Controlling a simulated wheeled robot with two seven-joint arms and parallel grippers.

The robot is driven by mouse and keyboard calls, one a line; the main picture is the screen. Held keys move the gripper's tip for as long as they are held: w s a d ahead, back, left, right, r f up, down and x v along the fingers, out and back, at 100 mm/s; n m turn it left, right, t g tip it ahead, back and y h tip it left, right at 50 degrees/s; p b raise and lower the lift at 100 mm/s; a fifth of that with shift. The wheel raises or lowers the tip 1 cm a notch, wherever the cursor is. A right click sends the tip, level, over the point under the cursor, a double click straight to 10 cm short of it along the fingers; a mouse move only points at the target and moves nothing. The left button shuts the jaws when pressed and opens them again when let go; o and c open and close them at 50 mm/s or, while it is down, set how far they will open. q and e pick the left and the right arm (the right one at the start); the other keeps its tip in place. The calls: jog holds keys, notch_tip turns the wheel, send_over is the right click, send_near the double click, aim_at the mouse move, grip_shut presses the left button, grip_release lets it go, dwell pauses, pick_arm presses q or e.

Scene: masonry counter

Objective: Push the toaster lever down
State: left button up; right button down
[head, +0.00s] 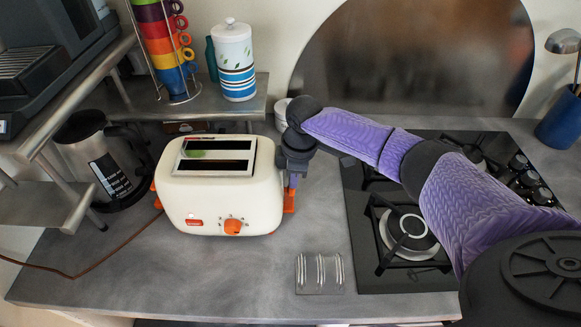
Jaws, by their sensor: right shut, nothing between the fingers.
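The cream toaster (212,205) stands upright on the counter, with two dark slots on top and an orange knob (232,226) on its front. An orange part (289,201) shows at the toaster's right side; it may be the lever, and my gripper partly hides it. My right gripper (292,182) points down beside the toaster's right end, just above or at this orange part. It is shut and empty. I cannot tell whether it touches the orange part. My left gripper is not in view.
A black gas hob (360,265) lies to the right, under my right arm. A small wire rack (320,273) stands in front. A kettle (100,165) is left of the toaster. A shelf behind holds stacked cups (165,45) and a canister (233,62). The front counter is mostly clear.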

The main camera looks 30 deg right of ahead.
jog(key=s+d+r+p, duration=0.2)
jog(key=d+r+p, duration=0.1)
jog(key=r, duration=0.8)
jog(key=shift+d+p, duration=0.2)
jog(key=shift+p, duration=0.65)
dwell(0.5)
